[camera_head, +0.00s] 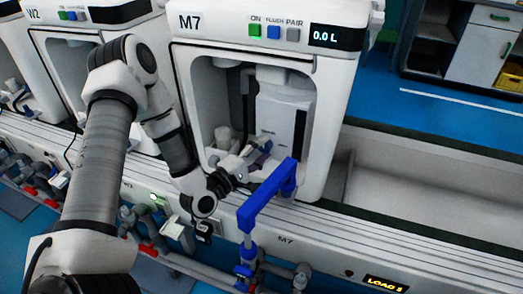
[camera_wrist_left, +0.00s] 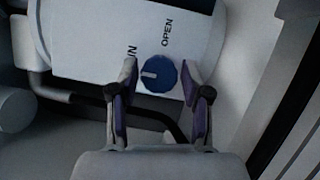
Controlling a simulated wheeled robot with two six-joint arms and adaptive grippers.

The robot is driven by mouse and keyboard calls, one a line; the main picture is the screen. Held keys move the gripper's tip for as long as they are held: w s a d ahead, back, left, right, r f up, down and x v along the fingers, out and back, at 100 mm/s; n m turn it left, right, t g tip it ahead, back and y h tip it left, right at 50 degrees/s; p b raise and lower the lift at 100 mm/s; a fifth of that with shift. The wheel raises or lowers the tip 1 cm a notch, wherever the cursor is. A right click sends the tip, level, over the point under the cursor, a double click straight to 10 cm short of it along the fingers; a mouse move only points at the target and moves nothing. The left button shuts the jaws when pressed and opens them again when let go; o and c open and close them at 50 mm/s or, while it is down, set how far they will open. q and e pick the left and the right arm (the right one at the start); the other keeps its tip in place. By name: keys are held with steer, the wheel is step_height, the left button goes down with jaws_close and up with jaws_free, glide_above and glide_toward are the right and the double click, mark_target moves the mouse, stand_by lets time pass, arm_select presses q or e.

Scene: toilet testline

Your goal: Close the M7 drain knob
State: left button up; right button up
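The M7 unit (camera_head: 215,45) is the white machine at the centre of the head view. In the left wrist view, the round blue knob (camera_wrist_left: 160,76) sits on a white panel (camera_wrist_left: 95,38). Its white mark is on its left side. The word OPEN is printed beyond the knob, and a partly hidden word ending in IN is to its left. My left gripper (camera_wrist_left: 160,70) is open, with one finger on each side of the knob; contact is not clear. In the head view, my left gripper (camera_head: 257,151) reaches into the M7 bay. The knob cannot be made out there. My right gripper is not in view.
The bay's white side walls (camera_head: 327,125) surround the gripper's space. The W2 unit (camera_head: 55,35) is to the left. The bench to the right (camera_head: 420,185) is clear.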

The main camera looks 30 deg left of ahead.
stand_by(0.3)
arm_select(q)
steer(key=s+a, duration=0.1)
steer(key=s, duration=0.6)
steer(key=shift+s+f, duration=0.2)
steer(key=shift+f, duration=0.05)
steer(key=shift+a, duration=0.1)
